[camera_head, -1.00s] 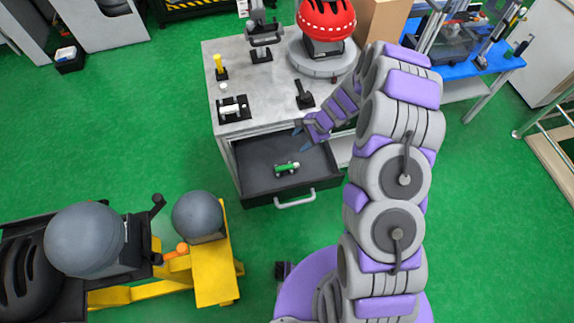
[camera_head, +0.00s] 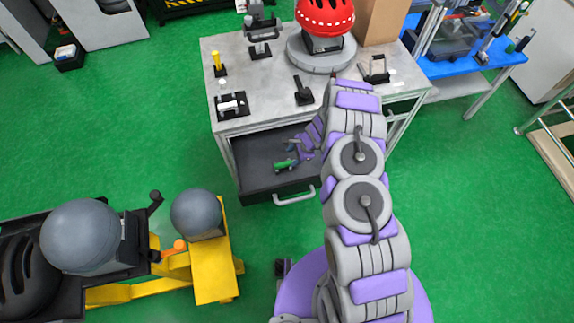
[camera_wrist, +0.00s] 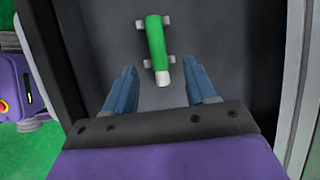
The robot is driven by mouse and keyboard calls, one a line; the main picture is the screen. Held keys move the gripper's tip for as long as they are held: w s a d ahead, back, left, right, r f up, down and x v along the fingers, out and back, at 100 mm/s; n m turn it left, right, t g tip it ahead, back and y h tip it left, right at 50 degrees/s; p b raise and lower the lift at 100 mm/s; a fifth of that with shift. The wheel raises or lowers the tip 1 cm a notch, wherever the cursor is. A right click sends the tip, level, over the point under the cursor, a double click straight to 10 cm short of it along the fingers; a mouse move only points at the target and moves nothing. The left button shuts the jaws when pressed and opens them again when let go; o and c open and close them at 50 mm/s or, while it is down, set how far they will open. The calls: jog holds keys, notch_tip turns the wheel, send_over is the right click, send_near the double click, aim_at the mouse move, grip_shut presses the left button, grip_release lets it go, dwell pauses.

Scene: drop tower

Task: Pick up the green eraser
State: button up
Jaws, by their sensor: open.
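The green eraser (camera_wrist: 156,42) is a green cylinder with a pale end and small grey wheel-like knobs at its sides. It lies in the open dark drawer (camera_head: 258,180) under the grey table, and it also shows in the head view (camera_head: 284,164). My gripper (camera_wrist: 163,82) is open, with its two blue fingers apart. In the wrist view the eraser lies ahead of the fingertips, its pale end close to the gap between them. The fingers do not touch it. In the head view my gripper (camera_head: 293,152) is just beside the eraser, partly hidden by my arm.
The drawer has raised walls and a front handle (camera_head: 294,197). The table top (camera_head: 270,100) above carries a red helmet (camera_head: 325,16), a black stand (camera_head: 303,92) and several small fixtures. A yellow machine (camera_head: 212,265) with grey spheres stands at left. Green floor lies clear between.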

aim_at(283, 164)
jog(key=shift+a+f, duration=0.85)
jog(key=shift+a, duration=0.2)
jog(key=x, duration=0.1)
jog(key=b+x, duration=0.1)
jog(key=x, duration=0.2)
jog(key=shift+s+d+f+b, duration=0.2)
jog(key=shift+s+d+b, duration=0.05)
jog(key=shift+s+b, duration=0.1)
jog(key=shift+w+a+f, duration=0.1)
jog(key=shift+a+f, duration=0.05)
jog(key=shift+a, duration=0.4)
jog(key=shift+c, duration=1.3)
jog(key=shift+d, duration=0.25)
jog(key=c, duration=0.7)
jog(key=shift+a, duration=0.1)
jog(key=shift+c, duration=0.2)
